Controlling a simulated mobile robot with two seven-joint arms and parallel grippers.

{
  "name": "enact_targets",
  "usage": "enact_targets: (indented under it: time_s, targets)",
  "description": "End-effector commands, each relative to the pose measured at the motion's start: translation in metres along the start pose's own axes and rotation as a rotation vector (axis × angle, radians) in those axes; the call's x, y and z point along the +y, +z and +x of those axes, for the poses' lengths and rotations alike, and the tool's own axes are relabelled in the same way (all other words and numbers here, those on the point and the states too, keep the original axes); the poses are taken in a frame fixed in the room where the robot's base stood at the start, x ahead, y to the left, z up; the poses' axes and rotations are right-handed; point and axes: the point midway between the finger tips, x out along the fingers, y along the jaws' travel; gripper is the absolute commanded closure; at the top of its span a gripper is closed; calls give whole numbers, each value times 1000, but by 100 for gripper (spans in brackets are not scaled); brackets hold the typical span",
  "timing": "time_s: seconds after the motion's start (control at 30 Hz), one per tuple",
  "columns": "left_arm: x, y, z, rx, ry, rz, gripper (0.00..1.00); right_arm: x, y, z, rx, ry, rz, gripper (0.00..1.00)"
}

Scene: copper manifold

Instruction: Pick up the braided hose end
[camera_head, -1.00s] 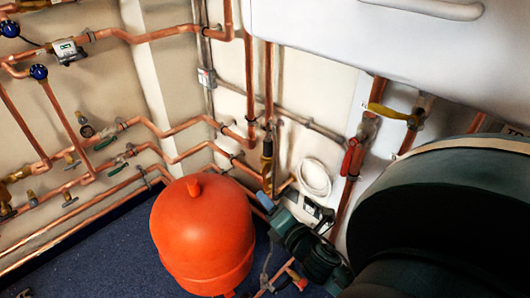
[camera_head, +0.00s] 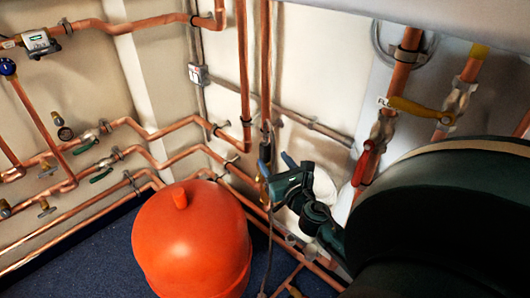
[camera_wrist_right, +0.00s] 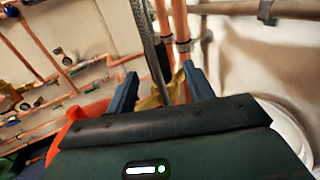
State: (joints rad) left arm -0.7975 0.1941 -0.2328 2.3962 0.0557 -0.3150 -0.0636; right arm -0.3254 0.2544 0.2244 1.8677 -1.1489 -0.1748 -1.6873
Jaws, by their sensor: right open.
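My right gripper (camera_head: 275,165) is open, with its blue fingertips close to the brass fitting (camera_head: 264,188) at the foot of the vertical copper pipes. In the right wrist view the open fingers (camera_wrist_right: 160,86) stand on either side of a grey braided hose (camera_wrist_right: 151,42) and a brass part (camera_wrist_right: 150,101). The fingers do not appear closed on either. A thin grey hose (camera_head: 269,240) hangs below the gripper in the head view. The hose end is not clearly visible. My left gripper is not in view.
An orange round tank (camera_head: 190,245) stands left of my right arm. Copper pipes (camera_head: 244,75) run up and along the walls. A red-handled valve (camera_head: 365,163) and a yellow-handled valve (camera_head: 413,107) are at the right. Blue floor (camera_head: 80,260) lies at lower left.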

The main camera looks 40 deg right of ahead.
Motion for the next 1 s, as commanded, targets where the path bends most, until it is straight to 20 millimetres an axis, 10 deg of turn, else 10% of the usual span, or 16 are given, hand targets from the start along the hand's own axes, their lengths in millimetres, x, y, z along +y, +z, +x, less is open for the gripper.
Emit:
enact_targets:
  time_s: [0.77, 1.0]
  targets:
    - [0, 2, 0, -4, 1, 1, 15, 4, -4, 59, 1, -1, 1, 48]
    - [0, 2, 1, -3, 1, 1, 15, 4, -4, 59, 1, -1, 1, 66]
